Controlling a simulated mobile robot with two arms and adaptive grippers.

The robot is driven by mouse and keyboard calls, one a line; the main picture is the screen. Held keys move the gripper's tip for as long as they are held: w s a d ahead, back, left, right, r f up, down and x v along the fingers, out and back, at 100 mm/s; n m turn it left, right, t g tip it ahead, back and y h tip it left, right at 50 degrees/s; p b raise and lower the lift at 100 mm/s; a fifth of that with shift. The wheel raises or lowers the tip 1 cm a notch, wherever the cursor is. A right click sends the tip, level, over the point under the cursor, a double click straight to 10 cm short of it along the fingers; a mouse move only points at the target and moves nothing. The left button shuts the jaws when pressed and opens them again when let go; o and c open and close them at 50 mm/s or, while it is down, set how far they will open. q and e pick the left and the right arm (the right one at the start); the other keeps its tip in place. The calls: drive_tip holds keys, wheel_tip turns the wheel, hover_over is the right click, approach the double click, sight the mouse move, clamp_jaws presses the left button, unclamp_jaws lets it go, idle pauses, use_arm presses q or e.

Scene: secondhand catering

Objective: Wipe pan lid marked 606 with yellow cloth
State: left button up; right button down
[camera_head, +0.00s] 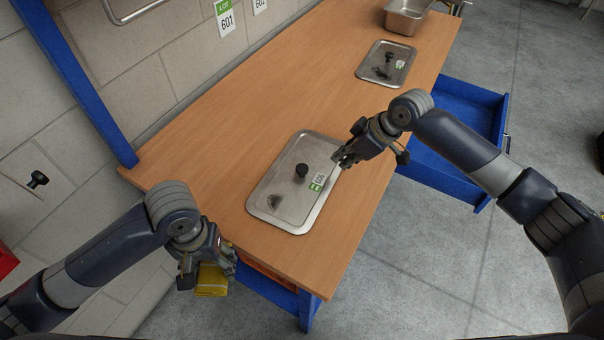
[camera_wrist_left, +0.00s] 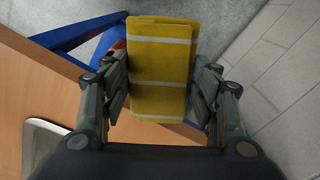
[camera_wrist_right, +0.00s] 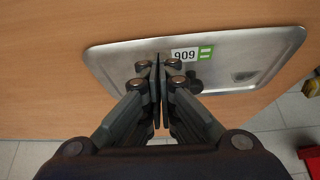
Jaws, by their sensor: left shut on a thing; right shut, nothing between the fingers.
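The near steel pan lid (camera_head: 300,207) lies flat on the wooden table with a black knob and a white and green label. The label shows upside down in the right wrist view, where the lid (camera_wrist_right: 115,62) is close; turned round it reads 606. A dark smudge (camera_head: 273,201) marks the lid near its lower left. My left gripper (camera_head: 207,262) is shut on the folded yellow cloth (camera_wrist_left: 160,75), off the table's near left end. My right gripper (camera_head: 342,158) is shut and empty at the lid's right edge; I cannot tell if it touches.
A second steel lid (camera_head: 373,73) with a dark stain lies farther along the table (camera_head: 240,125), near a steel pan (camera_head: 410,18). An open blue drawer (camera_head: 460,115) juts out on the right. The wall, with a LOT 601 sign (camera_head: 226,20), borders the left side.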

sight(336, 173)
use_arm(q)
drive_tip(key=shift+f+b, duration=0.7)
use_arm(e)
drive_tip(key=shift+f, duration=2.2)
drive_tip(key=shift+r, duration=0.1)
